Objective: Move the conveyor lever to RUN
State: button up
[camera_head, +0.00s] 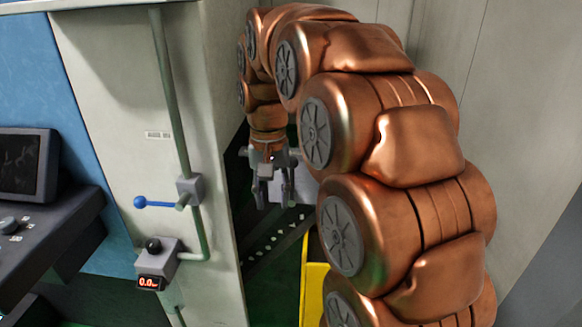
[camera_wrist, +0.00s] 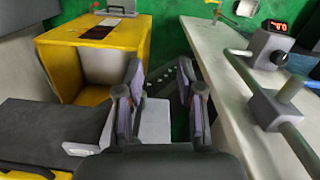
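The conveyor lever (camera_head: 160,204) is a thin rod with a blue ball (camera_head: 140,202) at its end. It points left, about level, from a small grey box (camera_head: 188,188) on the pale panel in the head view. That grey box (camera_wrist: 268,110) and a stub on it (camera_wrist: 291,88) show at the right of the wrist view; the blue ball does not show there. My gripper (camera_head: 273,195) hangs fingers down, to the right of the lever and past the panel's edge, clear of it. In the wrist view its fingers (camera_wrist: 167,85) are apart with nothing gripped between them.
A control box (camera_head: 157,268) with a black knob and red display sits below the lever. A vertical pipe (camera_head: 168,90) runs along the panel. A console with a screen (camera_head: 22,165) stands at left. A yellow cabinet (camera_wrist: 60,60) stands left of the fingers in the wrist view.

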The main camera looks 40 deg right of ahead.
aim_at(292, 172)
jog(key=w+d+r+m, duration=0.1)
jog(key=w+d, duration=0.1)
jog(key=d, duration=0.1)
jog(key=w+d+r+m+p, duration=0.1)
jog(key=w+d+r, duration=0.1)
jog(key=w+d, duration=0.1)
jog(key=w+d+r+m, duration=0.2)
jog(key=d, duration=0.2)
jog(key=shift+w+d+t, duration=0.25)
jog(key=shift+w+t, duration=0.05)
jog(key=shift+w, duration=0.1)
jog(key=shift+d+f, duration=0.1)
jog(key=shift+f, duration=0.1)
notch_tip(292, 172, down, 7)
jog(key=b, duration=0.2)
jog(key=shift+f+b, duration=0.15)
jog(key=shift+b, duration=0.15)
jog(key=shift+c, duration=0.3)
grip_shut()
jog(key=shift+w, duration=0.1)
